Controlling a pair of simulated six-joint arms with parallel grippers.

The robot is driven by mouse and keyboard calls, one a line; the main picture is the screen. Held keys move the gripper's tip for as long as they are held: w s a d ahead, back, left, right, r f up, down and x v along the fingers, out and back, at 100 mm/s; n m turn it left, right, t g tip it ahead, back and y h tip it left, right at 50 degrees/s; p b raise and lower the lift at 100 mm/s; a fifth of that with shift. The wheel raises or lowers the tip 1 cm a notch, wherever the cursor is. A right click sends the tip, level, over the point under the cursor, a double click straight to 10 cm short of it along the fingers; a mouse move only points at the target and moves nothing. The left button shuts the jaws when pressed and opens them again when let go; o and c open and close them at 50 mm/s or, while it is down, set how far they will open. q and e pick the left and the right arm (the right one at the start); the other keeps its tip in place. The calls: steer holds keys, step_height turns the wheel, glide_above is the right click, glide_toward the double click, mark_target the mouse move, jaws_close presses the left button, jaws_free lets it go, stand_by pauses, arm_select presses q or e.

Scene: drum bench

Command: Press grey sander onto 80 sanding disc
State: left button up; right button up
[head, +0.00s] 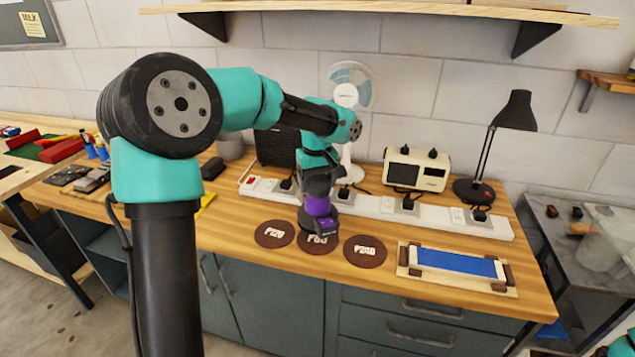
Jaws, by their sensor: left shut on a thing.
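My left gripper (318,190) points down at the middle of the bench and is shut on a sander (319,209). The sander looks purple with dark grey parts, and its upper part is hidden by the gripper. It is upright over the back part of the middle sanding disc (316,246), a dark brown round whose partly covered label seems to read P80. I cannot tell whether the sander's pad touches the disc. My right gripper is not in view.
Disc P120 (275,234) lies left of the middle disc and disc P240 (365,251) right. A long white power strip (440,217) with plugs runs behind. A blue sanding block frame (457,264) is at right. A black lamp (511,115) and cream device (416,170) stand behind.

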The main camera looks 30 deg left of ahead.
mark_target(317, 201)
arm_select(q)
steer(key=shift+f, duration=3.45)
steer(key=shift+r, duration=0.1)
stand_by(0.4)
